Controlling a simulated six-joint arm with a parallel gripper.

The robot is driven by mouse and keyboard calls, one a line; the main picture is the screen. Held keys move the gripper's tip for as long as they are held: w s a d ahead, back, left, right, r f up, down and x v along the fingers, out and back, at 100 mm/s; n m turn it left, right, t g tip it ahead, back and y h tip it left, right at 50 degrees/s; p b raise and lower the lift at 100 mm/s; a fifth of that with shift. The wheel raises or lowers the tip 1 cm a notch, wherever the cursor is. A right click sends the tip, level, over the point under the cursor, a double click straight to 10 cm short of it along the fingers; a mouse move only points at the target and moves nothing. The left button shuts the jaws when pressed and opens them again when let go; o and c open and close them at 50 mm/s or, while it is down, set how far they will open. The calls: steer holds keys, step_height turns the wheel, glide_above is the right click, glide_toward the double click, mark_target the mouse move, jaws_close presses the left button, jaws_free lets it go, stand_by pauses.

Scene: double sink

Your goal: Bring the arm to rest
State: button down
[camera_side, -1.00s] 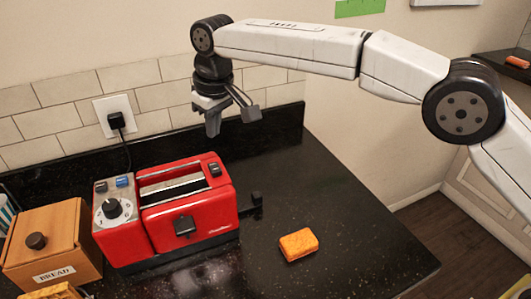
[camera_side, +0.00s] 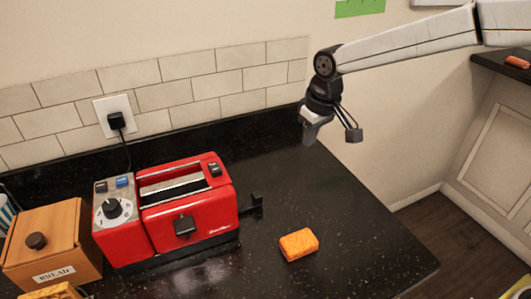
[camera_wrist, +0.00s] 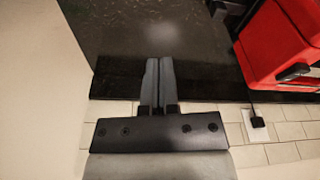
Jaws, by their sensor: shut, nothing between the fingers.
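My gripper (camera_side: 309,133) hangs in the air over the back right part of the black counter (camera_side: 340,225), to the right of the red toaster. In the wrist view its two fingers (camera_wrist: 157,75) lie together with nothing between them. It is clear of every object in the side view.
A red toaster (camera_side: 118,240) stands at the back left, plugged into a wall socket (camera_side: 103,105). A wooden bread box (camera_side: 70,235) is left of it. An orange sponge-like block (camera_side: 299,244) lies on the counter. The counter's right side is clear.

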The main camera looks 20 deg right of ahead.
steer(key=s+d+f+m, duration=0.1)
steer(key=s+d+f, duration=0.3)
steer(key=s+d, duration=0.3)
steer(key=s+d+f+m, duration=0.2)
steer(key=s+d+f, duration=0.2)
steer(key=s+d, duration=0.4)
steer(key=s, duration=0.6)
steer(key=shift+s+h, duration=0.15)
steer(key=shift+h, duration=0.15)
